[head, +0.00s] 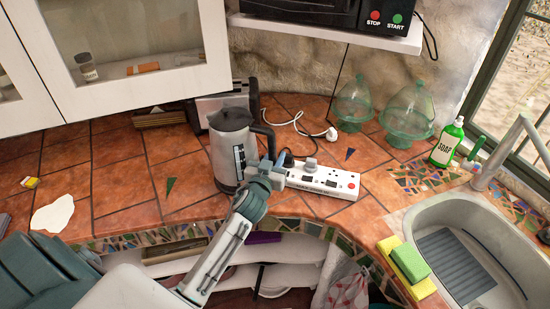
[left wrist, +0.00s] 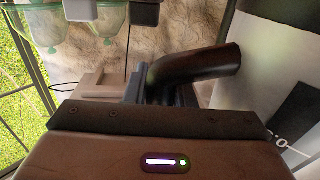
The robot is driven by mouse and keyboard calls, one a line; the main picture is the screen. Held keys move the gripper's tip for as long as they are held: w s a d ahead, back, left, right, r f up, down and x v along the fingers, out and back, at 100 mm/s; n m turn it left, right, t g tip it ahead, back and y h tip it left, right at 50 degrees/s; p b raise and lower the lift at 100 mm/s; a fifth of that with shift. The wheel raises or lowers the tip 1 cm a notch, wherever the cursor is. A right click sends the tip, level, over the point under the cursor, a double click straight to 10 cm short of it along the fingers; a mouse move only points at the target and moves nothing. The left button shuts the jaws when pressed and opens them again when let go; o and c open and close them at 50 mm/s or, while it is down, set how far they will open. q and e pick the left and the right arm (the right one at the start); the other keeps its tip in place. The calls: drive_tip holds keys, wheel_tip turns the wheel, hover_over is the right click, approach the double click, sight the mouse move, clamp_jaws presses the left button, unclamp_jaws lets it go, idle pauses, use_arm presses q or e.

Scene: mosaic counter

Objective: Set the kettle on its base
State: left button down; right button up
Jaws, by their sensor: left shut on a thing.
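The kettle (head: 232,150) is a grey-silver jug with a dark lid and a black handle on its right side. It looks upright over the tiled counter. My left gripper (head: 272,168) is at the handle's lower part, shut on it. In the left wrist view the black handle (left wrist: 205,68) runs from the gripper (left wrist: 165,92) toward the pale kettle body (left wrist: 298,100) at the right. I cannot make out a separate kettle base; the kettle's underside and what lies beneath it are hidden. My right gripper is out of view.
A white power strip (head: 322,181) lies just right of the kettle, partly behind my gripper. A toaster (head: 212,104) stands close behind it. Glass cloches (head: 407,112), a soap bottle (head: 447,143) and the sink (head: 470,262) are at the right. Counter left of the kettle (head: 120,185) is mostly clear.

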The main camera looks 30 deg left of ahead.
use_arm(q)
drive_tip(key=c, duration=1.5)
unclamp_jaws()
drive_tip(key=shift+r, duration=0.1)
drive_tip(key=shift+s+d+f, duration=0.1)
drive_tip(key=shift+s+f, duration=0.05)
drive_tip(key=shift+f, duration=0.15)
drive_tip(key=s+d+b, duration=0.1)
drive_tip(key=s+b, duration=0.1)
drive_tip(key=s, duration=0.8)
drive_tip(key=shift+s+d+r, duration=0.15)
drive_tip(key=shift+s+d, duration=0.2)
drive_tip(key=shift+d, duration=0.05)
